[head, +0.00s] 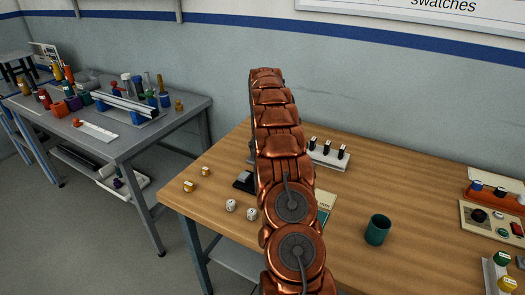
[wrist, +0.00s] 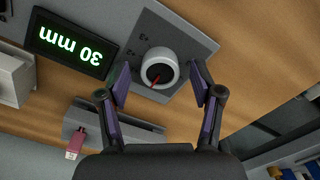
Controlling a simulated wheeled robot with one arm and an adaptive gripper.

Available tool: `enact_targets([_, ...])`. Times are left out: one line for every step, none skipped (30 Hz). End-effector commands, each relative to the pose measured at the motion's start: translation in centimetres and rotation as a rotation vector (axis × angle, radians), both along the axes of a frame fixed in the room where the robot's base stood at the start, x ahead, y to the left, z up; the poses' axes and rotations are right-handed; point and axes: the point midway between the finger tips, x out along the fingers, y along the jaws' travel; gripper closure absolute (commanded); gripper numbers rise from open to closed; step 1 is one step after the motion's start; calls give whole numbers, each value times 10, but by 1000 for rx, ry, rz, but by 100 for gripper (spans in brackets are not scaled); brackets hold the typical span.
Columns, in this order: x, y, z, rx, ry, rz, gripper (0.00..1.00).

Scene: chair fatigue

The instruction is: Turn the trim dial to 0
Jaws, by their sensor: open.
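The trim dial (wrist: 148,66) is a round white knob with a dark face and a red pointer, on a grey plate (wrist: 184,32). In the wrist view the pointer points down and to the left. Beside the plate, a black display (wrist: 72,43) shows "30 mm" in green, upside down. My gripper (wrist: 162,72) is open, its two fingers on either side of the knob; whether they touch it I cannot tell. In the head view my arm hides the dial and the gripper.
The wooden table (head: 345,205) also holds a green cup (head: 377,230), white dice (head: 231,205), yellow dice (head: 190,186), a row of black-topped switches (head: 328,152) and a control panel (head: 490,222) at right. A pink-and-white stick (wrist: 76,140) shows by a grey block (wrist: 80,118).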

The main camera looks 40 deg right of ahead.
Motion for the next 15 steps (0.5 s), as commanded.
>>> enact_targets([0, 0, 3, -1, -1, 0, 34])
enact_targets([1, 0, 5, -1, -2, 0, 34])
enact_targets([1, 0, 9, -3, -3, 0, 34])
enact_targets([1, -1, 13, -3, -4, 0, 34])
enact_targets([1, -1, 17, -4, -5, 0, 34])
enact_targets([1, -1, 22, -4, -5, 0, 34])
enact_targets([1, -1, 27, -3, -4, 0, 34])
enact_targets([1, 0, 30, -2, -2, 1, 34])
enact_targets([1, 0, 35, -2, -2, 1, 34])
enact_targets([2, 0, 40, -3, -4, 2, 34])
enact_targets([2, -1, 44, -4, -5, 2, 34])
enact_targets([2, 0, 49, -4, -5, 2, 34])
enact_targets([1, 0, 52, -3, -3, 2, 34])
enact_targets([1, 0, 54, -1, -1, 2, 34])
enact_targets([1, 0, 57, 0, 0, 2, 34])
